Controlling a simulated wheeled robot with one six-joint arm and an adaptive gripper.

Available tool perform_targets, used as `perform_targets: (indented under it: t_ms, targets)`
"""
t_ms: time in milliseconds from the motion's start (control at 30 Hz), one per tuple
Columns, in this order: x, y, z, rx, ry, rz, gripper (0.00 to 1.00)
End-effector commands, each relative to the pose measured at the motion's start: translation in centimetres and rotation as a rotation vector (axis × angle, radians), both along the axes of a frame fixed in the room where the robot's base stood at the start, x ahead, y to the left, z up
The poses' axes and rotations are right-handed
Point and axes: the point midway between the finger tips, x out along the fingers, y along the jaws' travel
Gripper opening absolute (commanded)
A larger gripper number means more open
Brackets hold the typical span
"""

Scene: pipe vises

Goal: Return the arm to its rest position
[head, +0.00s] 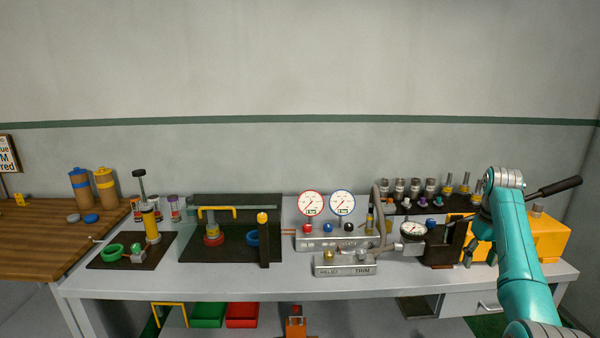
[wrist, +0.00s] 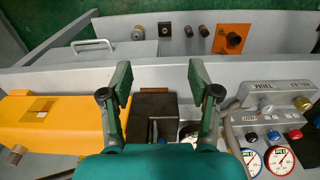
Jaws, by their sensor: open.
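My arm (head: 520,255) is teal with grey joints and rises at the right of the head view, its upper end bent over the bench. In the wrist view my gripper (wrist: 160,80) is open, its two green and black fingers wide apart with nothing between the tips. A dark block (wrist: 155,105) on the bench shows below and between the fingers. In the head view this dark block (head: 438,248) stands just left of my arm. Part of my gripper is hidden behind the arm there.
A yellow box (head: 548,238) stands behind my arm, and a black-handled lever (head: 555,188) sticks out above it. A manifold (head: 345,264) with two gauges (head: 311,203) is left of the dark block. A rack of fittings (head: 430,205) is behind. The wall above is clear.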

Motion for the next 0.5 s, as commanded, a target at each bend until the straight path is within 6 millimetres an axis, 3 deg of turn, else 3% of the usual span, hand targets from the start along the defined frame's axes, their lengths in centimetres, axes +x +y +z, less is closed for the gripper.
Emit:
perform_targets:
  t_ms: [367,500]
  targets:
    - [0.4,1.7,-7.8,-0.021,-0.059,-0.001,0.61]
    - [0.1,2.9,-12.6,-0.034,-0.099,0.000,0.61]
